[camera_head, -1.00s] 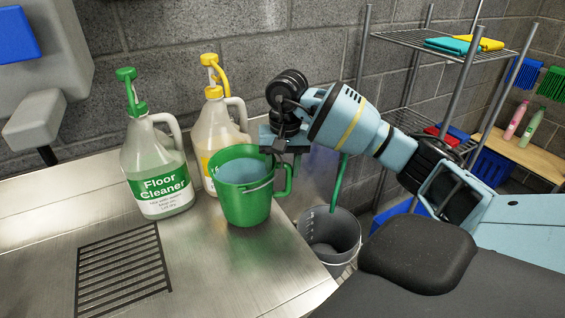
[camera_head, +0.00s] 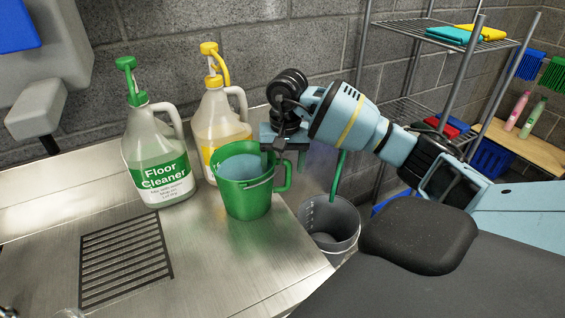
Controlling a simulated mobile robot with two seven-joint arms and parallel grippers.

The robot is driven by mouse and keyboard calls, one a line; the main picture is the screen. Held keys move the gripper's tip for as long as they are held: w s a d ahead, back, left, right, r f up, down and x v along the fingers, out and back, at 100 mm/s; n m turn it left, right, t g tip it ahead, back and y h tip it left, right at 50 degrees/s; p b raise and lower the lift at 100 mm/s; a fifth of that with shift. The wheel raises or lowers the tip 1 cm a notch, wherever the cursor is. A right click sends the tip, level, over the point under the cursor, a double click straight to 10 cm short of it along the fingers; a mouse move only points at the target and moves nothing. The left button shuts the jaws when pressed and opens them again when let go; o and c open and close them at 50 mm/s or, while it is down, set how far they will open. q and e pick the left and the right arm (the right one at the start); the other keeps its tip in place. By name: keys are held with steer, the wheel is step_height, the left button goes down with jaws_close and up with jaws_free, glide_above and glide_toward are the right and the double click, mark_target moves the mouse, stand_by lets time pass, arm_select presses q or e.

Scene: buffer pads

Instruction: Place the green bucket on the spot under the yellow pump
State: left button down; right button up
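The green bucket (camera_head: 247,200) is upright at the steel counter's right side, in front of the yellow-pump bottle (camera_head: 222,121). Its inside looks pale blue. I cannot tell whether its base touches the counter. The yellow pump (camera_head: 212,62) tops that bottle, whose lower front the bucket hides. My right gripper (camera_head: 284,146) is at the bucket's back right rim, by the handle, and appears shut on it; its fingertips are partly hidden. My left gripper is not in view.
The green-pump Floor Cleaner bottle (camera_head: 158,168) stands left of the bucket. A grate (camera_head: 125,262) is set in the counter (camera_head: 215,265) at front left. A grey bucket (camera_head: 330,228) is below the counter's right edge. A wire shelf (camera_head: 440,45) stands behind my arm.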

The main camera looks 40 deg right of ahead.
steer(key=shift+r, duration=0.1)
step_height(320, 180, up, 12)
steer(key=shift+s+d+p, duration=0.2)
steer(key=shift+d+p, duration=0.05)
steer(key=shift+p, duration=0.1)
stand_by(1.4)
